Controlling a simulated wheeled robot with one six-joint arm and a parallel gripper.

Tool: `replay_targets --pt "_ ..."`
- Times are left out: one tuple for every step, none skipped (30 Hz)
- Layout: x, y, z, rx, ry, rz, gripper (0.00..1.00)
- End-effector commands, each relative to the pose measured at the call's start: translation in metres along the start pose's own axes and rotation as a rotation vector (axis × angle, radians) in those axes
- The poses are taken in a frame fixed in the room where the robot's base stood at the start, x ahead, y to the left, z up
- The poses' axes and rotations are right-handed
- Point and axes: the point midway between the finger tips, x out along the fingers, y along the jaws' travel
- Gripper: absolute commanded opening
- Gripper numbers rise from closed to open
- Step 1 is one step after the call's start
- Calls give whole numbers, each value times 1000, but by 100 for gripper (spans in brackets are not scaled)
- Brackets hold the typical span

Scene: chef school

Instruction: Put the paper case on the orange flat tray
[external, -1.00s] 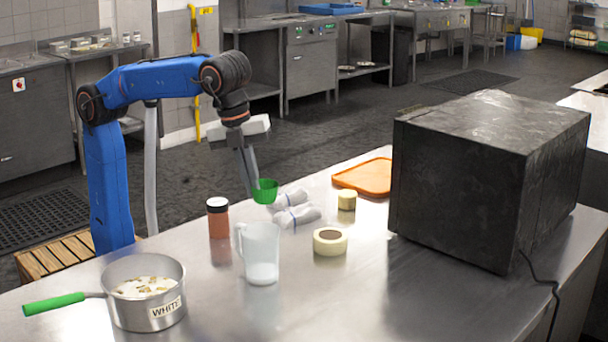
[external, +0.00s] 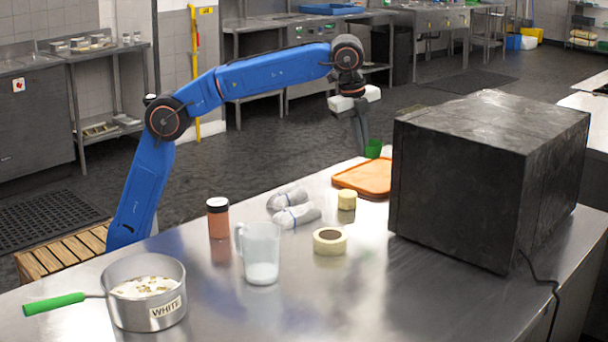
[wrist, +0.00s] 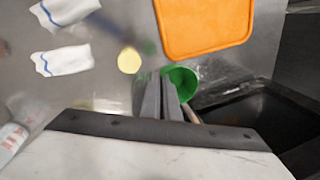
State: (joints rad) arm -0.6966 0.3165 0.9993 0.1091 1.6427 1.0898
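The paper case is a small green cup (external: 373,148), also in the wrist view (wrist: 184,82). My gripper (external: 364,150) is shut on its side wall and holds it in the air. In the wrist view the two fingers (wrist: 168,98) are close together at the cup's left side. The orange flat tray (external: 368,177) lies on the steel table at the back; in the wrist view it is at the top (wrist: 205,28). In the external view the cup appears just above the tray's far edge. In the wrist view it appears just below the tray's near edge, not over it.
A large black oven-like box (external: 490,180) stands right of the tray. A small yellow cylinder (external: 347,199), two rolled white cloths (external: 292,207), a tape roll (external: 330,241), a jar (external: 218,218), a clear jug (external: 261,254) and a pot (external: 146,293) stand on the table.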

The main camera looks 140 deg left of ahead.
Motion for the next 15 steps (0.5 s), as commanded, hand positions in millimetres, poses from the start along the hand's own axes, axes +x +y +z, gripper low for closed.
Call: replay_targets --pt "7 -18 17 -32 -7 1 0" --pt "10 -27 26 -49 -11 1 0" --pt "15 -38 37 -69 -16 1 0" --pt "17 -46 46 -85 -19 0 0" --pt "21 -54 54 -99 -22 0 0" --pt "24 -64 66 -118 -26 0 0" --pt "26 -70 74 -131 -29 0 0" --pt "29 -76 82 -143 -32 0 0" --pt "32 -82 90 -157 -35 0 0" --pt "34 -87 97 -167 -37 0 0" --pt "36 -91 102 -176 -39 0 0" --pt "37 -95 108 -185 -41 0 0" --pt "39 -98 113 -192 -43 0 0" --pt "40 -100 116 -197 -44 0 0" --pt "41 -103 120 -202 -45 1 0"
